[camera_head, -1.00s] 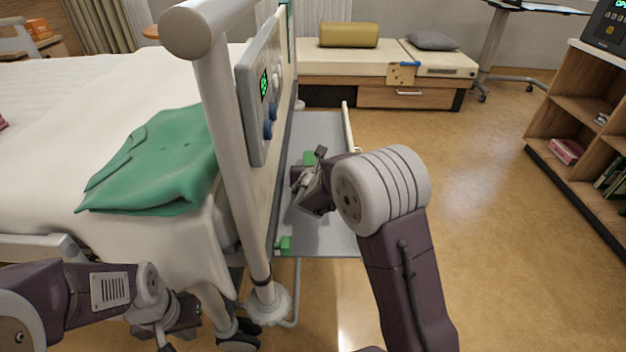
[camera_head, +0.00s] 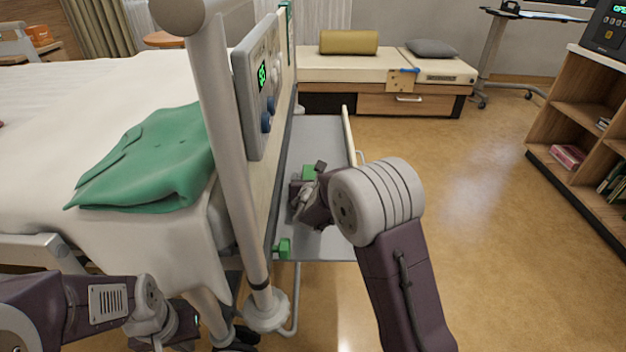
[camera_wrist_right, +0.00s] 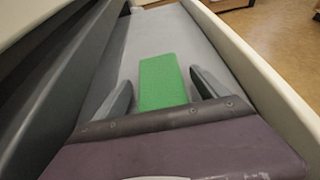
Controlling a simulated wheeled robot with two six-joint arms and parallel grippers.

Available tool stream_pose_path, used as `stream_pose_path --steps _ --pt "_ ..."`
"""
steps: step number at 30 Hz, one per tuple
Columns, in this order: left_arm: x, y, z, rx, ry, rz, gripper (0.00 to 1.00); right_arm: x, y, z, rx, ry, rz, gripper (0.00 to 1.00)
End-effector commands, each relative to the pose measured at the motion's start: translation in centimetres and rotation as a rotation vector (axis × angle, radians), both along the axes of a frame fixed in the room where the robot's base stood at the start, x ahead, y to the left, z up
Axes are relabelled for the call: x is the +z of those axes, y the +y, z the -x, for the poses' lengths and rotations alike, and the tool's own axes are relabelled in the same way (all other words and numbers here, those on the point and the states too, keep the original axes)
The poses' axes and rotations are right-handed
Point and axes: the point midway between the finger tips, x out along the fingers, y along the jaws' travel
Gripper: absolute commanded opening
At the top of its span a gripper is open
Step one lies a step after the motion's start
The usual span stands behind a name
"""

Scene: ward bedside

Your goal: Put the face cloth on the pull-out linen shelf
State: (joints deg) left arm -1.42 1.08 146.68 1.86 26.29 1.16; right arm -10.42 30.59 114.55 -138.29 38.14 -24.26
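The green face cloth (camera_wrist_right: 162,82) lies flat on the grey pull-out linen shelf (camera_head: 322,138). In the head view part of the cloth (camera_head: 308,172) shows just beyond my right gripper (camera_head: 302,190), which hides the rest. The right wrist view also shows the shelf (camera_wrist_right: 165,30), with my right gripper's fingers (camera_wrist_right: 161,80) apart on either side of the cloth and gaps between. My left gripper (camera_head: 172,338) is low at the bottom left, below the bed's edge. Its fingers are cut off or unclear.
A larger green folded garment (camera_head: 150,160) lies on the bed (camera_head: 60,100). The bed post (camera_head: 228,140) and control panel (camera_head: 262,90) stand left of the shelf. A green clip (camera_head: 283,249) sits at the shelf's near left corner. Open floor (camera_head: 480,220) lies to the right.

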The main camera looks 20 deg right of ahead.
Motion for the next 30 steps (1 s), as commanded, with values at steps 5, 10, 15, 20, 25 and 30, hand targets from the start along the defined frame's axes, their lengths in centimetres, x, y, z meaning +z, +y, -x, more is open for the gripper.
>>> stream_pose_path --steps 5,10,15,20,25,30 --pt "0.6 0.0 0.0 0.000 0.000 0.000 0.00 0.6 0.1 0.3 0.001 0.000 0.001 0.83" --pt "1.8 0.0 0.0 0.000 0.000 0.000 0.00 2.1 1.0 3.2 0.002 0.001 0.000 0.83" --pt "3.1 0.0 0.0 0.000 0.000 0.000 0.00 3.6 2.1 6.7 0.003 0.000 0.000 0.83" --pt "3.9 0.0 0.0 0.000 0.000 0.000 0.00 4.5 2.8 9.3 0.002 0.000 0.000 0.83" --pt "4.2 0.0 0.0 0.000 0.000 0.000 0.00 4.9 3.0 10.6 -0.001 0.000 0.000 0.83" --pt "4.2 0.0 0.0 0.000 0.000 0.000 0.00 4.8 3.1 10.7 -0.001 -0.001 0.001 0.83"
